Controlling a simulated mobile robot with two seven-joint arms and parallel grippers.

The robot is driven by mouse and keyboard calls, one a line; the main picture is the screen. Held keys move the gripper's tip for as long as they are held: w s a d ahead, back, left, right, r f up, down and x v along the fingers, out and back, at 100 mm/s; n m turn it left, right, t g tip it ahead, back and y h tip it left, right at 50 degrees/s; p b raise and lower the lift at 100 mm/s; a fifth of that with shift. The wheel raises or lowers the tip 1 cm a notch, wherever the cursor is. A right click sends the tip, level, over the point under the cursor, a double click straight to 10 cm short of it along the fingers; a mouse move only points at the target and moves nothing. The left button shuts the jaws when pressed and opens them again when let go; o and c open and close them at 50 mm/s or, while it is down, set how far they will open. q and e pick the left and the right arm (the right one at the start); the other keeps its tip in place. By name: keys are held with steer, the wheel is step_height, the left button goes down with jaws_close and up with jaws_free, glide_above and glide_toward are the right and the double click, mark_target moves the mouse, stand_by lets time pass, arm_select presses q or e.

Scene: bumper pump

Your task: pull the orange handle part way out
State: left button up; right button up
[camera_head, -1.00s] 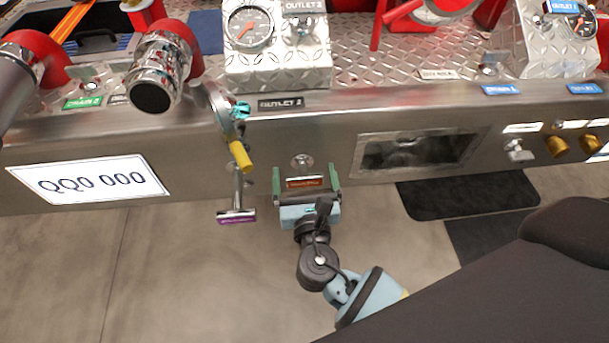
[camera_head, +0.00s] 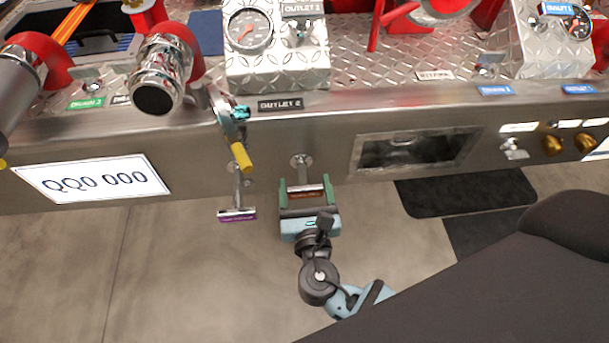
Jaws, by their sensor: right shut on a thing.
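The orange handle (camera_head: 306,195) is a short crossbar on a metal rod that comes out of the steel bumper panel (camera_head: 220,140). Only a thin reddish-orange strip of its face shows. My right gripper (camera_head: 305,184) is below the bumper edge in the picture, with its green fingers on either side of the handle, shut on it. The rod (camera_head: 301,170) shows between the round panel fitting and the handle, so the handle stands out from the panel. My left gripper is not in view.
A purple pull handle (camera_head: 237,214) hangs out close to the left of my right gripper. A yellow-tipped lever (camera_head: 242,157) is above it. A recessed box (camera_head: 415,152) and brass caps (camera_head: 553,145) are to the right. Free floor lies below the bumper.

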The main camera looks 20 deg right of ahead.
steer(key=o, duration=1.4)
steer(key=shift+v, duration=3.9)
